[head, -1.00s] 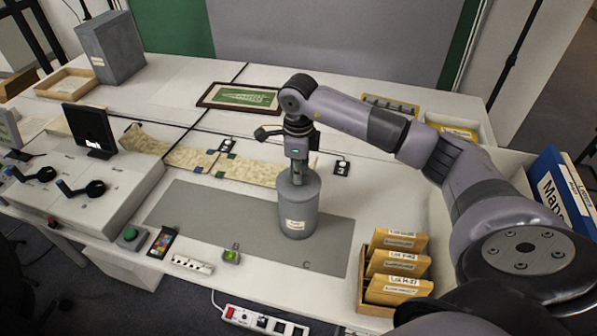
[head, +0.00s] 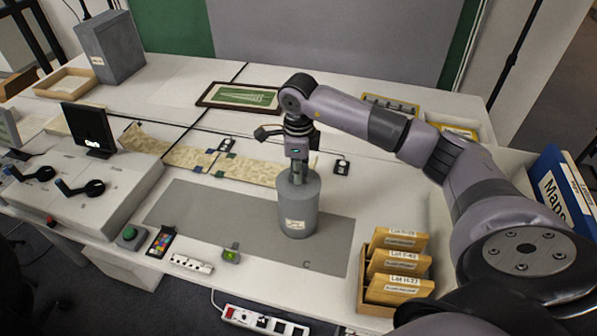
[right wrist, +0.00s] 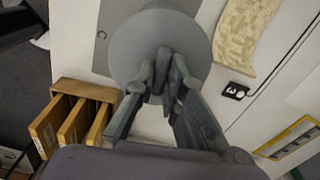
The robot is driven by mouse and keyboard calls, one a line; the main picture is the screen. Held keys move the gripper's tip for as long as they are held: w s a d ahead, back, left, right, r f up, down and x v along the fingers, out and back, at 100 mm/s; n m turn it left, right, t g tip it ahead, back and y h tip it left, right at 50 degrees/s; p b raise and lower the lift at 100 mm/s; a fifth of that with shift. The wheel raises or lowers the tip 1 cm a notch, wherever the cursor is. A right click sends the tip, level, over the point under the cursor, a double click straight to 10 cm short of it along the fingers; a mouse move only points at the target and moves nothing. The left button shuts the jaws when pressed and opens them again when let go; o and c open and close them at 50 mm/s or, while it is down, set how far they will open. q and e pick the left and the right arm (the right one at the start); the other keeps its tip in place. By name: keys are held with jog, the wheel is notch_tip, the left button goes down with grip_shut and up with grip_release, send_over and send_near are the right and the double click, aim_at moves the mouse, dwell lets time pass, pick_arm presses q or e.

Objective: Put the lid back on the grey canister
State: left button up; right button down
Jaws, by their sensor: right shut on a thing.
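The grey canister (head: 298,218) stands upright on the grey mat, with a pale label on its front. Its round grey lid (right wrist: 130,45) is at the canister's top and fills the upper middle of the right wrist view, hiding the canister beneath. My right gripper (head: 298,180) points straight down from above. In the right wrist view, the right gripper (right wrist: 161,88) is shut on the lid's knob. In the head view the lid and canister look like one body. I cannot tell whether a thin gap is left at the rim. My left gripper is not in view.
The grey mat (head: 200,215) is clear left of the canister. A box of card files (head: 395,265) stands at the right front. A patterned strip (head: 250,170) and a framed green picture (head: 240,97) lie behind.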

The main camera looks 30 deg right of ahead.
dwell(0.4)
jog(key=c, duration=1.6)
grip_release()
jog(key=shift+o, duration=0.6)
jog(key=o, duration=0.4)
jog(key=shift+r+p, duration=2.05)
jog(key=shift+r, duration=1.5)
jog(key=shift+c, duration=0.4)
